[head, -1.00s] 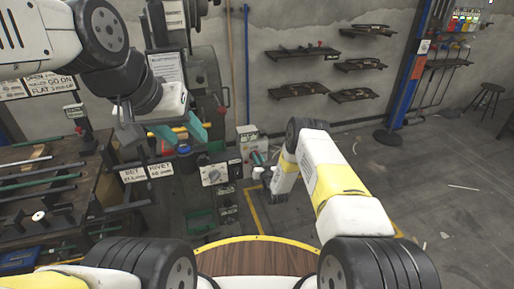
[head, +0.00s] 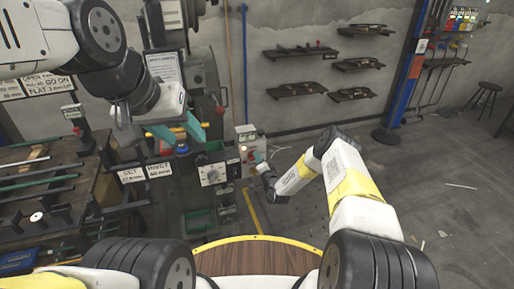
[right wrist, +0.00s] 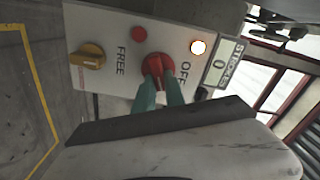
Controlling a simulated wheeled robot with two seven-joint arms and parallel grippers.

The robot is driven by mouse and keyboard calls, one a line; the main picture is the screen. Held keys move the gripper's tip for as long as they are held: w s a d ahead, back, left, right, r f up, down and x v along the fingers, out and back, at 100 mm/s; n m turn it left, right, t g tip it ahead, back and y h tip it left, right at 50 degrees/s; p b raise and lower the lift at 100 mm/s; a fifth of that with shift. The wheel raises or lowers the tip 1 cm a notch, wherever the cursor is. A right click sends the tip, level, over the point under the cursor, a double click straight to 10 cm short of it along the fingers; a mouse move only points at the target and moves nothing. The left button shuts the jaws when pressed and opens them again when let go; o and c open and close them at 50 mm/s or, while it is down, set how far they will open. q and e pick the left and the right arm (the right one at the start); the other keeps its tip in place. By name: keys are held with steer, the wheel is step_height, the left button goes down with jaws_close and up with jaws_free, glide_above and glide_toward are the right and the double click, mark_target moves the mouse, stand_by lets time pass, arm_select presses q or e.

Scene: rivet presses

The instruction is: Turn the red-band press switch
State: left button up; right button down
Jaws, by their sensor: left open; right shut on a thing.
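The switch box (right wrist: 118,50) fills the upper part of the right wrist view. Its red switch knob (right wrist: 155,68) sits between the words OFF and FREE. My right gripper (right wrist: 161,90) has its teal fingers closed on this knob, and they cover part of it. In the head view the switch box (head: 245,135) stands right of the press, with my right gripper (head: 257,158) at its front. My left gripper (head: 178,132) is open and empty in front of the press machinery. I cannot make out a red band on the press.
The box also carries a yellow knob (right wrist: 88,56), a red button (right wrist: 138,34), a lit white lamp (right wrist: 198,47) and a strokes counter (right wrist: 220,62) reading 0. A workbench (head: 50,205) stands at the far left.

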steer(key=m, duration=0.4)
steer(key=shift+d+f+m, duration=0.1)
steer(key=shift+f+m, duration=0.15)
steer(key=shift+m, duration=0.15)
stand_by(0.4)
steer(key=c, duration=1.4)
jaws_free()
steer(key=v, duration=0.7)
steer(key=shift+s, duration=0.3)
steer(key=shift+d, duration=0.1)
